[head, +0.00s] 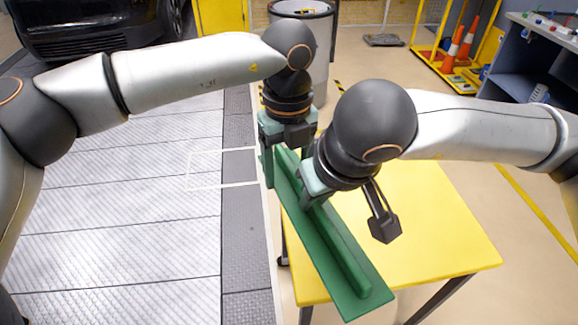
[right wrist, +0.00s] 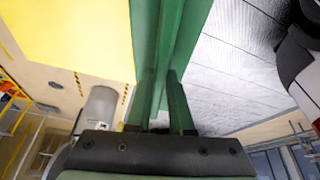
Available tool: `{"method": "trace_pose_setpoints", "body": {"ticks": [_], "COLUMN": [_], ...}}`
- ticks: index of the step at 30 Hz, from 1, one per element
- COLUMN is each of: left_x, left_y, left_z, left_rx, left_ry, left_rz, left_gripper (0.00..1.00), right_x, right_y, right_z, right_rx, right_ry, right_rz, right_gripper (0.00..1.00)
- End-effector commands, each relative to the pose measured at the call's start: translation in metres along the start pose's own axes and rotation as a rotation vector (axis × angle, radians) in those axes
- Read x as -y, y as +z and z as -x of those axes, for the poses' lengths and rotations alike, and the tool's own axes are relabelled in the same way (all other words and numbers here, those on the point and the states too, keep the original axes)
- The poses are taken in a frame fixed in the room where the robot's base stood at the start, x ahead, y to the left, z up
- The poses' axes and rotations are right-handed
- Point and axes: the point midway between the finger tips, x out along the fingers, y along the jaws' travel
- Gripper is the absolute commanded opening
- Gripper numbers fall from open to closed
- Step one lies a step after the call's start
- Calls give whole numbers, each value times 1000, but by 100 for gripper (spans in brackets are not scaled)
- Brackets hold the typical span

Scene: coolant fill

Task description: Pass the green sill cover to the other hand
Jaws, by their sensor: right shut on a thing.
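The green sill cover (head: 345,255) is a long strip with a raised rib, slanting from upper left to lower right above the yellow table's left edge. My right gripper (head: 308,198) is shut on its rib, in the upper half. In the right wrist view the cover (right wrist: 172,40) runs away between the two fingers (right wrist: 163,110). My left gripper (head: 286,168) points down at the cover's far end, close beside the right gripper. Its fingers stand apart, one on each side of that end. Whether they touch the cover is hard to see.
The yellow table (head: 440,240) has a clear top. A grey bin (head: 318,50) stands behind the grippers. A blue-grey bench (head: 525,65) and a yellow rack with orange cones (head: 455,50) are at the back right. A ribbed grey platform (head: 130,220) lies left.

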Motion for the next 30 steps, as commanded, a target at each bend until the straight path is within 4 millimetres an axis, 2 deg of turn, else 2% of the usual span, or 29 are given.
{"method": "trace_pose_setpoints", "body": {"ticks": [1, 9, 11, 23, 24, 30], "left_x": [1, 2, 2, 1, 1, 2], "left_y": [-1, -2, -2, -2, -2, -2], "left_z": [-1, 0, 0, 1, 1, 1], "left_rx": [-2, -3, -3, -4, -4, -3], "left_ry": [-3, -5, -5, -4, -4, -6], "left_rz": [-1, -3, -3, -3, -3, -3], "left_gripper": [35, 5, 0, 0, 0, 0], "right_x": [3, 3, 3, 1, 0, 1], "right_y": [-2, -2, -2, -1, -1, 0], "right_z": [2, 2, 2, 0, 0, 0], "right_rx": [-11, -10, -9, -3, -3, -2], "right_ry": [-10, -11, -10, -3, -3, -5], "right_rz": [6, 5, 4, -1, -1, 1], "right_gripper": [0, 0, 0, 0, 24, 46]}}
